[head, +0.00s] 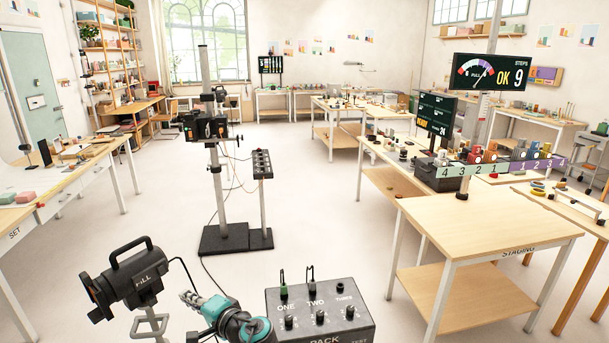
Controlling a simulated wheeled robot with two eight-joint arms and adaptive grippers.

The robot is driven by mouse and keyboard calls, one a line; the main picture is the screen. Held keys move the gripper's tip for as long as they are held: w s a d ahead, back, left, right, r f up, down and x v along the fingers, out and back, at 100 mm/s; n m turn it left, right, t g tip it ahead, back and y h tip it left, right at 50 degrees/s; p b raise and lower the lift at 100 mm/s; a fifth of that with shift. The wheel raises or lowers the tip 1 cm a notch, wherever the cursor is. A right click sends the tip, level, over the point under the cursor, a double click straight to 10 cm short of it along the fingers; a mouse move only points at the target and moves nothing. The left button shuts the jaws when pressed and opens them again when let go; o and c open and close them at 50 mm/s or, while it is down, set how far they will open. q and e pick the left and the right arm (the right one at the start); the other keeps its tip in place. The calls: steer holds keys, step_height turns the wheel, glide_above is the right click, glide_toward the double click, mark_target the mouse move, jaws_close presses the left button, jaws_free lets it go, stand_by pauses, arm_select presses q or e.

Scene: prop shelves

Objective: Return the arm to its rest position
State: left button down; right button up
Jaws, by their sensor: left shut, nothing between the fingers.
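My left arm, teal and black, comes in at the bottom of the head view. Its left gripper (187,298) points left, is shut and holds nothing. It is just right of a black lamp marked FILL (138,272) on a grey stand, with a small gap seen between them. A dark box marked PACK (320,312) with knobs and two plugs labelled ONE and TWO is right of the arm. My right gripper is not in view.
An empty STAGING table (485,222) is at the right, joining a long table of props. A black stand with a heavy base (224,238) rises mid-floor, with cables on the floor. A SET table (75,172) is at the left. Open floor (320,200) lies between.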

arm_select(q)
steer(key=s+d+f+n+h, duration=0.2)
steer(key=s+d+f+h, duration=0.2)
steer(key=s, duration=0.6)
steer(key=s+d+f+n+g+h, duration=0.1)
steer(key=s+d+f+n+h, duration=0.2)
steer(key=s+d+h, duration=0.6)
steer(key=shift+s+d+f+h+b, duration=0.35)
steer(key=shift+s+f, duration=0.15)
steer(key=shift+s, duration=0.6)
